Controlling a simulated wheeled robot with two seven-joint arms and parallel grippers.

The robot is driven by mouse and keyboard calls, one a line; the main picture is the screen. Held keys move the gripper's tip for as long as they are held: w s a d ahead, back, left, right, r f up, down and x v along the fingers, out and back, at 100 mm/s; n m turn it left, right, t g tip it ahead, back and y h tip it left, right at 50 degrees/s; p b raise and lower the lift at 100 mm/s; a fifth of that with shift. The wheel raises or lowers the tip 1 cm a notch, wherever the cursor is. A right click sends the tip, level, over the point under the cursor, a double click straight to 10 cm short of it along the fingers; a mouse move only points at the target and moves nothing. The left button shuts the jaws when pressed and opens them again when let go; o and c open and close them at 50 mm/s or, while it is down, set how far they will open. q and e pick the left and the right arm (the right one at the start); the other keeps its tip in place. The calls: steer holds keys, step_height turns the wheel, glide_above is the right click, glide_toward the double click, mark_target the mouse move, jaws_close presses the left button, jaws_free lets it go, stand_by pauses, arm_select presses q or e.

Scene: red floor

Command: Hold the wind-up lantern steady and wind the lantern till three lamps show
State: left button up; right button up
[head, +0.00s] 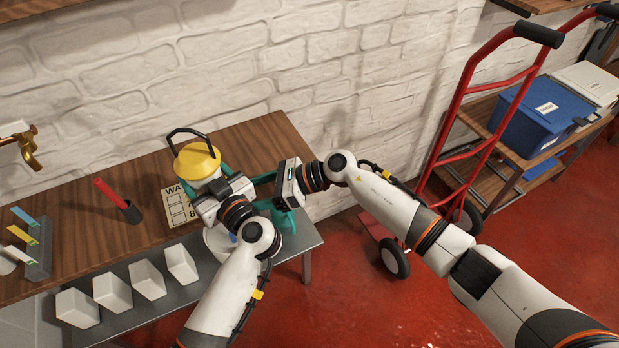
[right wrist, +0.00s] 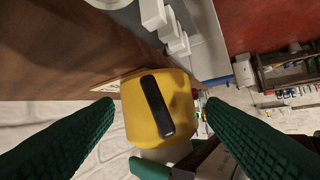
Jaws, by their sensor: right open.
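The wind-up lantern (head: 197,160) has a yellow top and a black carrying handle and stands upright on the brown bench. Its yellow top (right wrist: 158,112) also shows in the right wrist view, between the fingers of my right gripper. My left gripper (head: 216,182) is at the lantern's front right side; its fingertips are mostly hidden, and I cannot tell if they close on it. My right gripper (head: 256,192) is open, to the right of the lantern, with its green fingers pointing at it. The lantern's crank and lamps are not visible.
A cream card (head: 178,208) with printing lies beside the lantern. Several white blocks (head: 146,280) sit along the grey front ledge. A red hand truck (head: 462,88) stands to the right, near a blue bin (head: 530,112).

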steer(key=v, duration=1.2)
steer(key=shift+s+n+t, duration=0.3)
steer(key=shift+n+t, duration=0.1)
steer(key=shift+r, duration=0.1)
steer(key=shift+c, duration=0.9)
steer(key=shift+s+a, duration=0.1)
steer(key=shift+s, duration=0.05)
steer(key=shift+c, duration=0.5)
steer(key=s+a+f+m+t+y, duration=0.15)
steer(key=f+m+t, duration=0.25)
steer(key=m, duration=0.6)
steer(key=s+f+m+t+y, duration=0.3)
steer(key=m, duration=0.6)
steer(key=f+x, duration=0.1)
steer(key=x, duration=1)
steer(key=shift+r+m, duration=0.2)
steer(key=shift+m, duration=0.1)
